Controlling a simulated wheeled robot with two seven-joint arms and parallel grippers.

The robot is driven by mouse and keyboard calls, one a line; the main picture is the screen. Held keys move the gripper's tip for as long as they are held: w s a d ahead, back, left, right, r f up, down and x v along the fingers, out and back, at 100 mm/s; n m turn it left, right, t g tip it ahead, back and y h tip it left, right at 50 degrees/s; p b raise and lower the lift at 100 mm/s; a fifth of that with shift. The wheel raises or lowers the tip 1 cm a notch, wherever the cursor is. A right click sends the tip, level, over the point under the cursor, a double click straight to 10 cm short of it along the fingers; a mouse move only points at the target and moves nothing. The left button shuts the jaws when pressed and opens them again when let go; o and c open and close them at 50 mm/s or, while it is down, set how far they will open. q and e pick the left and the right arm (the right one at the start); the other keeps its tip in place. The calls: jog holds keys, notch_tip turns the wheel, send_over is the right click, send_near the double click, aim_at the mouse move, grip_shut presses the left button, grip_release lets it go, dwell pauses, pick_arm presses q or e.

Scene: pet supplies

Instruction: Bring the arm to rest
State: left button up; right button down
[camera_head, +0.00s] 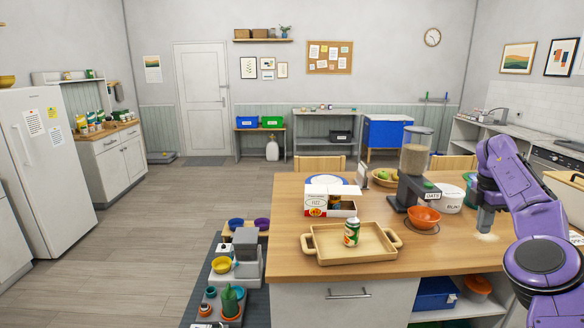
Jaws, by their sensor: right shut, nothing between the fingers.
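My right arm is purple and comes in from the right edge. My right gripper (485,228) points down over the right part of the wooden counter (290,210). It is shut and holds nothing. A small pale patch (487,238) shows on the counter just below its tip. Whether the fingertips touch the counter is hard to tell. My left gripper is out of view.
An orange bowl (424,217) stands left of the gripper under a food dispenser (415,152). A white tub (449,199) is behind. A wooden tray (318,256) holds a can (352,231). An open box (330,205) stands at the back left. The counter's front right is clear.

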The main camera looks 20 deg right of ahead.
jog(key=w+a+f+n+h+b, duration=0.1)
jog(key=w+a+f+n+h, duration=0.4)
jog(key=n, duration=0.4)
jog(key=w+a+f+n+h+b, duration=0.1)
jog(key=w+a+f+n+h, duration=0.1)
jog(key=w+f+n+h, duration=0.55)
jog(key=s+a+f+n+t+y+b, duration=0.25)
jog(key=a+f+n+t, duration=0.55)
jog(key=a+f+n, duration=0.95)
jog(key=s+a+f+n+y+b, duration=0.1)
jog(key=s+a+f+n+y, duration=0.2)
jog(key=s+a+f+n, duration=0.5)
jog(key=s+a+f+n+y+b, duration=0.1)
jog(key=s+a+f+n+y, duration=0.25)
jog(key=s+f, duration=0.45)
pick_arm(q)
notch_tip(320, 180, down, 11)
jog(key=b, duration=0.4)
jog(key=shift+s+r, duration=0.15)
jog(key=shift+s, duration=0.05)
pick_arm(e)
jog(key=s+f+n+g, duration=0.2)
jog(key=s+n, duration=0.1)
jog(key=s, duration=0.8)
jog(key=s+a+f+n+g+y, duration=0.1)
jog(key=s+f+n+g, duration=0.1)
jog(key=s, duration=1)
jog(key=shift+f+n, duration=0.55)
jog(key=shift+f, duration=0.15)
